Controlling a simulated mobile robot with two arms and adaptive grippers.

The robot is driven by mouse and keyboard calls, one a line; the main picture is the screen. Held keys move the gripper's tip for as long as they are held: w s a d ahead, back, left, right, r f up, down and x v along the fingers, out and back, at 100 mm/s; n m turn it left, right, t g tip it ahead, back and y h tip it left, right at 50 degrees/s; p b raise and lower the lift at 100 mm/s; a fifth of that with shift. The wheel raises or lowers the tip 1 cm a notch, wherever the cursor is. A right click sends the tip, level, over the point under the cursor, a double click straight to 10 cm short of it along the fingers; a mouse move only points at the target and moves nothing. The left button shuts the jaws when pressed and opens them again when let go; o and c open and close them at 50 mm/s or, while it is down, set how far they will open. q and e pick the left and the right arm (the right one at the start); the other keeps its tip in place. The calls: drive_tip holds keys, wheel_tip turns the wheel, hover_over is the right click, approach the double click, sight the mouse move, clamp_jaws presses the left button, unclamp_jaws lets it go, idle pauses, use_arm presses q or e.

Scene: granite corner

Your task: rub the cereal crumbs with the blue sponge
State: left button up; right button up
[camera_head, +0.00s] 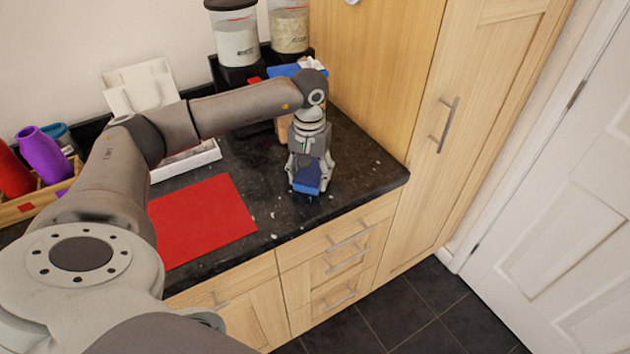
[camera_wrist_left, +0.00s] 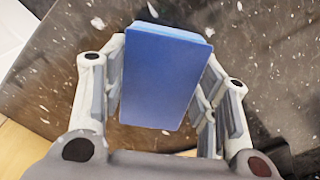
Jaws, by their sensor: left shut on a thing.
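The blue sponge (camera_head: 307,179) is between the fingers of my left gripper (camera_head: 309,178), which is shut on it over the right part of the dark granite counter (camera_head: 355,178). In the left wrist view the sponge (camera_wrist_left: 163,75) shows as a blue block with a lighter far edge, between both fingers of the gripper (camera_wrist_left: 162,90). I cannot tell whether the sponge touches the counter. Pale cereal crumbs (camera_wrist_left: 165,132) lie scattered on the granite around the sponge; some show in the head view (camera_head: 274,235) near the front edge. My right gripper is not in view.
A red mat (camera_head: 203,220) lies left of the gripper. A white tray (camera_head: 190,160) and cereal dispensers (camera_head: 237,42) stand behind. A wooden rack (camera_head: 45,197) with a purple bottle (camera_head: 42,155) is at the left. A tall wooden cabinet (camera_head: 385,70) bounds the counter at right.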

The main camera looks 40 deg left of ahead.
sight(318, 183)
use_arm(q)
drive_tip(key=shift+w+a+f+b, duration=0.1)
drive_tip(key=shift+w+a+b, duration=0.15)
drive_tip(key=shift+a, duration=0.35)
drive_tip(key=shift+w+a+b, duration=0.2)
drive_tip(key=shift+w+a, duration=0.05)
drive_tip(key=shift+a, duration=0.35)
drive_tip(key=shift+w+a+b, duration=0.2)
drive_tip(key=shift+w+a, duration=0.15)
drive_tip(key=shift+a, duration=0.55)
drive_tip(key=shift+w+a+b, duration=0.2)
drive_tip(key=shift+w+a, duration=0.2)
drive_tip(key=shift+a, duration=0.5)
drive_tip(key=shift+w+a+b, duration=0.2)
drive_tip(key=shift+w+a, duration=0.15)
drive_tip(key=shift+a, duration=0.55)
